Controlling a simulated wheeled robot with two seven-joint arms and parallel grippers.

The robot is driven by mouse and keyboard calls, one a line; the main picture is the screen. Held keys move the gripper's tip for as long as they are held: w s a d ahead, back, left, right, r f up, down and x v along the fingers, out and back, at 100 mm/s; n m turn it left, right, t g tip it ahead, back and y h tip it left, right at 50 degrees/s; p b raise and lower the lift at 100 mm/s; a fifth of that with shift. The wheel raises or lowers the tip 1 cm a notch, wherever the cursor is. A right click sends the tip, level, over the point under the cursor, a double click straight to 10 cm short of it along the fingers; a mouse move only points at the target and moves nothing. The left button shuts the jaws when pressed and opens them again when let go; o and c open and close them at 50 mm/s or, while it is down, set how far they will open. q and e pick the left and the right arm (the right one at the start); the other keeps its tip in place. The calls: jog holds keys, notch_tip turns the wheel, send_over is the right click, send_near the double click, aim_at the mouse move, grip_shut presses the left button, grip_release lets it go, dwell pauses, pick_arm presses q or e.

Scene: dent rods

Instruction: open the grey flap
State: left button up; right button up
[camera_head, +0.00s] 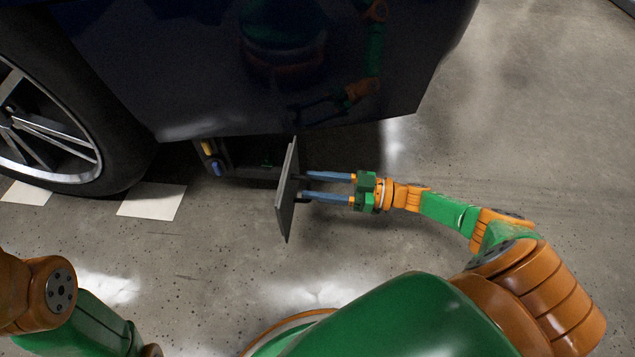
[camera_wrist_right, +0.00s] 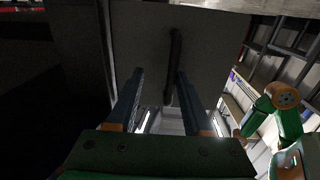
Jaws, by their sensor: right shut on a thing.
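The grey flap (camera_head: 287,195) is a thin plate standing out from under the lower edge of the dark car, seen nearly edge-on. In the right wrist view, the flap's face (camera_wrist_right: 205,45) fills the upper middle, with a dark bar handle (camera_wrist_right: 174,65) on it. My right gripper (camera_head: 303,185) reaches the flap from the right with its two blue-grey fingers. In the right wrist view, the gripper (camera_wrist_right: 160,75) has its fingers on either side of the handle and is shut on it. My left gripper is out of view.
The dark car body (camera_head: 300,70) overhangs above the flap, with a wheel (camera_head: 50,130) at left. A dark recess left of the flap holds a yellow part (camera_head: 207,148) and a blue part (camera_head: 216,168). The floor (camera_head: 540,120) at right is clear.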

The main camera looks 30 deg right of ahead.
dwell(0.3)
jog(key=v, duration=0.7)
jog(key=shift+p, duration=0.3)
jog(key=shift+s, duration=0.15)
